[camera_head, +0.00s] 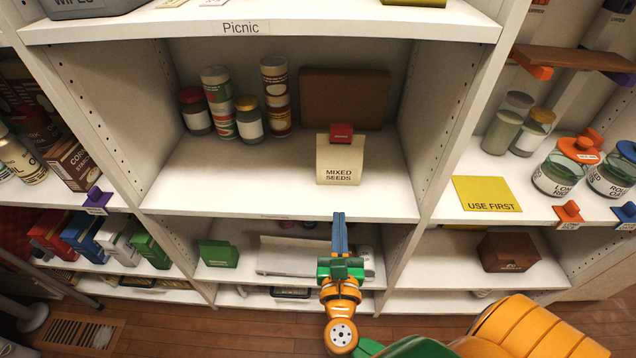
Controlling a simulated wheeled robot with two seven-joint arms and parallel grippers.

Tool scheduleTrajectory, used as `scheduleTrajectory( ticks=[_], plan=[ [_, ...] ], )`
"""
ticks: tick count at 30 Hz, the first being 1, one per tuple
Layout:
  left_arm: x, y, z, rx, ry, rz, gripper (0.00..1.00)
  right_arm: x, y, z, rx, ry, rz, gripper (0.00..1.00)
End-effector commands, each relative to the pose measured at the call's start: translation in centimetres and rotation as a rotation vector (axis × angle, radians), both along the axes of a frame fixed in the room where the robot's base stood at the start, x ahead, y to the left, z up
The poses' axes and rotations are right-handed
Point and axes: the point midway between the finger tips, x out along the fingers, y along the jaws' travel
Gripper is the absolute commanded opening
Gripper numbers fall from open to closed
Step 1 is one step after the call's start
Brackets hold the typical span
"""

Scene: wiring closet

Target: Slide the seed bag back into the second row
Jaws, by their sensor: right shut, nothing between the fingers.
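The seed bag (339,165) is a cream bag labelled "MIXED SEEDS" with a red clip (341,133) on its top. It stands upright on the middle shelf (230,185) of the bay under the "Picnic" label, right of centre, with bare shelf in front of it. A brown box (342,97) stands behind it against the back. My right gripper (339,216) is shut and empty. Its blue fingers point up at the shelf's front edge, below and apart from the bag. My left gripper is not in view.
Several cans and jars (236,106) stand at the shelf's back left. Bay dividers (440,110) bound both sides. A lower shelf holds a green box (218,254). A yellow "USE FIRST" mat (486,194) lies in the right bay near jars (561,168).

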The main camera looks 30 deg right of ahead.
Motion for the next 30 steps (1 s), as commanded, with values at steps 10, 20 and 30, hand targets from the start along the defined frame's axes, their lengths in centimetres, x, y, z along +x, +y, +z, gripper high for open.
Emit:
scheduleTrajectory(
  ticks=[10, 20, 30],
  plan=[
    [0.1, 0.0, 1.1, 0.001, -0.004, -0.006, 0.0, 6.6, -4.0, 0.3, -0.009, -0.001, 0.001, 0.0],
    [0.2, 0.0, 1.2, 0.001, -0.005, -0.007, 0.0, 10.2, -6.2, 0.1, -0.008, 0.001, 0.002, 0.0],
    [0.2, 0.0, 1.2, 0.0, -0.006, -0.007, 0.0, 10.4, -6.3, 0.1, -0.007, 0.003, 0.002, 0.0]
  ],
)
